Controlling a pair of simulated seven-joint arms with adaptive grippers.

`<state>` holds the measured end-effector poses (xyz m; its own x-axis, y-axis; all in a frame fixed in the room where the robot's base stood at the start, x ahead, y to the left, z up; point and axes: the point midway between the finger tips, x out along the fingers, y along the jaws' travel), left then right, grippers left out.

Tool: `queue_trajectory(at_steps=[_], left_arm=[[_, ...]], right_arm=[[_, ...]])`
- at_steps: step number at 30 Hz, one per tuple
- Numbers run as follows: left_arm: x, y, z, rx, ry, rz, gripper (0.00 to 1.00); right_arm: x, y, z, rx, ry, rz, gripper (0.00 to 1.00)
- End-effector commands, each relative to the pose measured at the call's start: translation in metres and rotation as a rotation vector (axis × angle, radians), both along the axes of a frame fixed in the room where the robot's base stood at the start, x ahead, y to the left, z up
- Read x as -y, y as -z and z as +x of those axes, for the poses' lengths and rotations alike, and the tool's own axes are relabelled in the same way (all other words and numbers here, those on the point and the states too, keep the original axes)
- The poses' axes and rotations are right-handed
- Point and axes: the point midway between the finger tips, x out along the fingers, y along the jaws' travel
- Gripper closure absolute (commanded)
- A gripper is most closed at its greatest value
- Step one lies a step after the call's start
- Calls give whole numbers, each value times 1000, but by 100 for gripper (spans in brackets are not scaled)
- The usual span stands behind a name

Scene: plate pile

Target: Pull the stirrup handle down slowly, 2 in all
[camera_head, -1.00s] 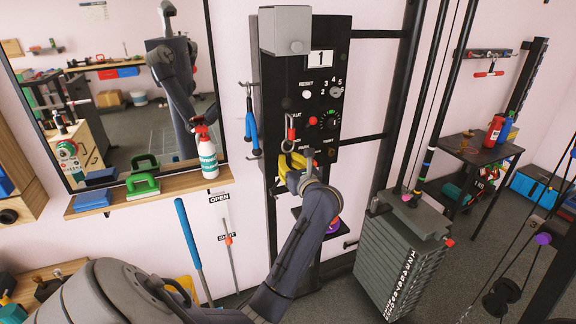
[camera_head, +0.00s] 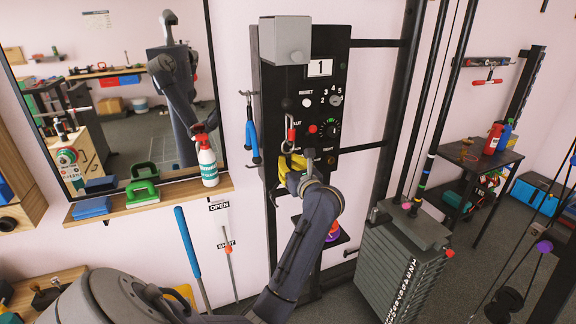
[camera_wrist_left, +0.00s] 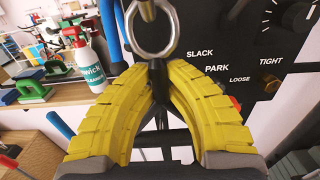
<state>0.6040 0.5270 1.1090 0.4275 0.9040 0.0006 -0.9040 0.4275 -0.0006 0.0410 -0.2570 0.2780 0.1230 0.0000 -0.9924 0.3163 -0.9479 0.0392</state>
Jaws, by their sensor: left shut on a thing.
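My left gripper (camera_head: 288,166) is at the lower part of a black panel (camera_head: 312,68), low on its left side. In the left wrist view its yellow ridged fingers (camera_wrist_left: 156,72) close together on a dark piece just below a metal ring (camera_wrist_left: 151,30). I take this piece to be the stirrup handle; the fingers hide most of it. A red part with a ring (camera_head: 291,134) hangs just above the gripper in the head view. The panel's counter (camera_head: 320,67) reads 1. My right gripper is not in view.
A grey weight stack (camera_head: 392,268) stands right of the panel. A shelf (camera_head: 150,205) on the left holds a spray bottle (camera_head: 208,160) and a green block (camera_head: 142,185). A blue rod (camera_head: 190,250) stands lower left.

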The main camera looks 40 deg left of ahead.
Motion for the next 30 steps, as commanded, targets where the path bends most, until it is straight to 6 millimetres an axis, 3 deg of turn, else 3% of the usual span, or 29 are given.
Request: queue_trajectory(at_steps=[8,19,30], left_arm=[[1,0,1,-3,2,-5,100],[1,-20,1,-3,2,-4,100],[1,-21,1,-4,2,-4,100]], right_arm=[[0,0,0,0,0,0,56],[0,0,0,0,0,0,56],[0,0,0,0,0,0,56]])
